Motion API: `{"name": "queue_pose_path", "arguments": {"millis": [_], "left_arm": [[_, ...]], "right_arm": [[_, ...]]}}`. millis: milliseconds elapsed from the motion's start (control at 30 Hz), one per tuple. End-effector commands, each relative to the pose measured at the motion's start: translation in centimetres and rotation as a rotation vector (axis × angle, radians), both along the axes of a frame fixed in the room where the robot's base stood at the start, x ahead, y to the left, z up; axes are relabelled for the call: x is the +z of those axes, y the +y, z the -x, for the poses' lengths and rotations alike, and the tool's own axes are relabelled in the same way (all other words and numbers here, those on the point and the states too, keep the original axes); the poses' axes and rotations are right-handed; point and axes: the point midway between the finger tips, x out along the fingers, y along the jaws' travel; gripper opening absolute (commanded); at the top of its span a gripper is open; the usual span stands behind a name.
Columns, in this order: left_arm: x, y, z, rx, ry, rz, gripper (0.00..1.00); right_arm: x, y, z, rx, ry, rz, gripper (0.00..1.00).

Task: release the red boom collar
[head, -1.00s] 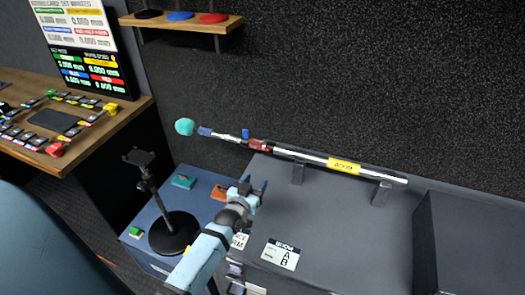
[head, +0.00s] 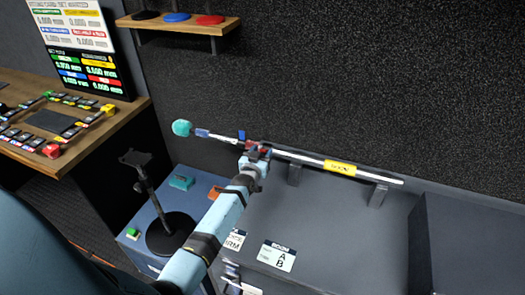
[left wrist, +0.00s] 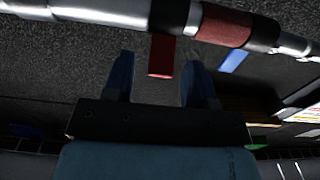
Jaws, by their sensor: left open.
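The boom pole (head: 305,158) rests on two grey supports, with a teal tip at its left end. The red boom collar (left wrist: 224,28) shows in the left wrist view as a dark red band on the pole, with a red lever (left wrist: 161,56) sticking out nearby. In the head view my gripper partly hides the collar. My left gripper (head: 258,151) is at the pole by the collar. In the left wrist view its open fingers (left wrist: 160,82) stand either side of the red lever's end; I see no clear contact. My right gripper is not in view.
A blue tab (left wrist: 234,60) sticks out from the pole near the red band. A black stand (head: 150,195) is on the blue cabinet at left. A dark box (head: 465,245) stands at right. The grey top (head: 340,225) holds an A/B card (head: 277,256).

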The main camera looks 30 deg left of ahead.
Motion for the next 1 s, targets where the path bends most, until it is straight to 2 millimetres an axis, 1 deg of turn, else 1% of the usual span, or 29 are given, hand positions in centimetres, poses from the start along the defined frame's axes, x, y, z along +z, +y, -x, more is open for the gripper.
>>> {"name": "queue_pose_path", "arguments": {"millis": [33,133,433,467,500,567,600,633,667,800,1000], "left_arm": [[0.0,0.1,-0.5,0.000,0.000,0.000,0.51],[0.0,0.3,-1.0,0.000,0.000,-0.001,0.51],[0.0,0.3,-1.1,0.000,0.001,-0.001,0.51],[0.0,0.3,-1.1,0.000,0.001,-0.001,0.44],[0.0,0.3,-1.1,0.000,0.001,-0.001,0.35],[0.0,0.3,-1.1,0.000,0.001,-0.001,0.21],[0.0,0.3,-1.1,0.000,0.001,-0.001,0.12],[0.0,0.3,-1.1,0.000,0.001,-0.001,0.05],[0.0,0.3,-1.1,0.000,0.001,-0.001,0.02],[-0.3,0.3,-1.1,0.001,-0.008,-0.003,0.02],[-1.2,0.2,-0.8,0.000,-0.093,-0.024,0.02]], "right_arm": [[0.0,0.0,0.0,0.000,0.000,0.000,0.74],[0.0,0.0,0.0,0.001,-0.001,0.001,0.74],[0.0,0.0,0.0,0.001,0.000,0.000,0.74],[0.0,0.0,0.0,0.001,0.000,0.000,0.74],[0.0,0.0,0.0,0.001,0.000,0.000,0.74],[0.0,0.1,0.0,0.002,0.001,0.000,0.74],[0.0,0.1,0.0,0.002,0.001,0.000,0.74],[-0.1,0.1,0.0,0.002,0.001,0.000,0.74],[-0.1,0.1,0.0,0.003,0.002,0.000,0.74],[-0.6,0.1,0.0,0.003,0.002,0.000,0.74],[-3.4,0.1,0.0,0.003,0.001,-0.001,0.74]]}}
